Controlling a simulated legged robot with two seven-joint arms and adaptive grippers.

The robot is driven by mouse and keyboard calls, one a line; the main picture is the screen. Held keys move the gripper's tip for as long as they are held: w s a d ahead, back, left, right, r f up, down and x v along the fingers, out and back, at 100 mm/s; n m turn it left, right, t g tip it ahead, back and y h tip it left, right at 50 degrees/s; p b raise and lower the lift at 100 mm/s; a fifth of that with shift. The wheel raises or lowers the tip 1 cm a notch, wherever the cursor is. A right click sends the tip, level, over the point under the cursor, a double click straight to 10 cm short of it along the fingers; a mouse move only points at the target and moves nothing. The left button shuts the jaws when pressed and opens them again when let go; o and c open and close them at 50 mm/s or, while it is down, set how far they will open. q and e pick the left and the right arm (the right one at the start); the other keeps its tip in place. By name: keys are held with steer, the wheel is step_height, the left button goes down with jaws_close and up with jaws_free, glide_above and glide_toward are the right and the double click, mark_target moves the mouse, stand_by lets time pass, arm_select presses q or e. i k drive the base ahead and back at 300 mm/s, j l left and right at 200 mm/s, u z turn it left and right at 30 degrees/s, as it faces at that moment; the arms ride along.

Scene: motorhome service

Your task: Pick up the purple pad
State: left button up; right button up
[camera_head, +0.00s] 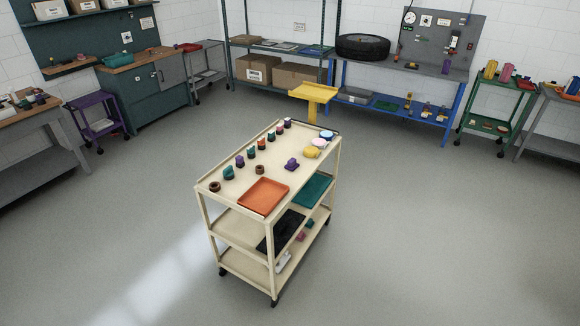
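A cream cart (226,188) stands in the middle of the floor with small items on its top. A small purple object (291,164) lies on the right half of the top, left of a yellow piece (311,152). Another small purple object (240,161) stands in the row along the left edge, between two teal pieces. Both are too small to tell which is the purple pad. Neither of my grippers shows in the head view.
An orange tray (263,195) sits at the cart's near end. The cart's lower shelves hold a teal tray (313,188) and a black tray (281,230). A yellow stand (314,92) is behind the cart. Workbenches and shelves line the walls. The floor around the cart is clear.

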mark_target(292, 164)
steer(key=i+u, duration=0.1)
steer(key=u, duration=0.35)
steer(key=l+u, duration=0.1)
steer(key=u, duration=0.3)
steer(key=i+l+u, duration=0.1)
steer(key=u, duration=0.35)
steer(key=i+l+u, duration=0.35)
steer(key=l, duration=0.55)
steer(key=l+u, duration=0.4)
steer(key=l, duration=0.45)
steer(key=l+u, duration=0.35)
steer(key=l, duration=0.65)
